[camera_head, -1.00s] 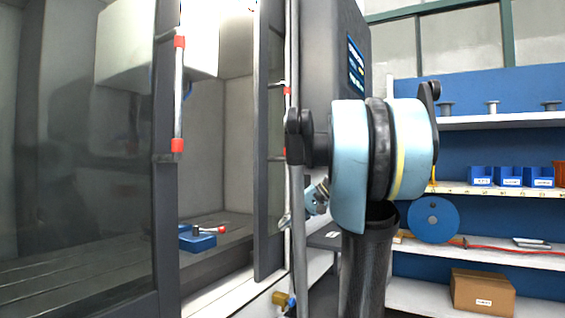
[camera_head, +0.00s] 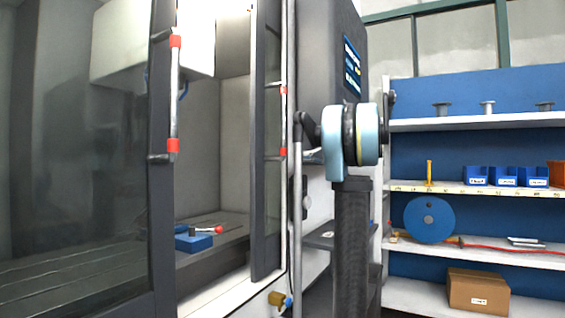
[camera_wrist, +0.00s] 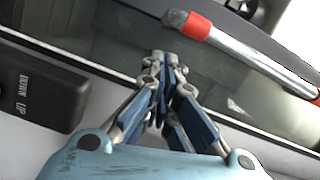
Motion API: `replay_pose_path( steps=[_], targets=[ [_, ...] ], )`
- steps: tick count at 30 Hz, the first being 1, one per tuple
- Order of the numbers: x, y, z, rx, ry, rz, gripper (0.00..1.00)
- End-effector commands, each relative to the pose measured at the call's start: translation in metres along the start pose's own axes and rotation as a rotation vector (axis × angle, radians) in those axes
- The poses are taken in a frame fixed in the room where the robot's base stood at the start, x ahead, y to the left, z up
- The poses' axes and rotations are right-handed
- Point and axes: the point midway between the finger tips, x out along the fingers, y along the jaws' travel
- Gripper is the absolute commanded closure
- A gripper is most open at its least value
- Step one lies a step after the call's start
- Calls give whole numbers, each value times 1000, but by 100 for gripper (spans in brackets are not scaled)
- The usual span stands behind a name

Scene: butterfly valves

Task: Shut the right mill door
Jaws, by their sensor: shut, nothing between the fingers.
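The right mill door (camera_head: 267,140) is a narrow dark-framed panel standing at the right of the mill opening, with an open gap between it and the left door (camera_head: 90,160). Its upright handle (camera_head: 284,122), a silver bar with red bands, runs along it; in the wrist view a silver bar with a red end (camera_wrist: 250,62) crosses the upper right. My gripper (camera_wrist: 162,62) is shut and empty, with its tips in front of dark glass and framing, below and left of that bar and apart from it in the picture. In the head view, my arm mostly hides the gripper.
A black box marked DOWN and UP (camera_wrist: 38,92) lies close at the left of the wrist view. The blue vise (camera_head: 194,240) sits inside the mill. A shelf unit (camera_head: 470,124) with bins and a carton stands at the right.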

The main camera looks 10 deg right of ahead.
Motion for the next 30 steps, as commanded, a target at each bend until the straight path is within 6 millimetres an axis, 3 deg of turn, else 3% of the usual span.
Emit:
replay_pose_path(
  steps=[5, 19, 30],
  targets=[
    [14, 0, 0, 0, -1, -2, 100],
    [84, 0, 1, 0, -2, 0, 100],
    [99, 0, 0, 0, 0, 0, 100]
  ],
)
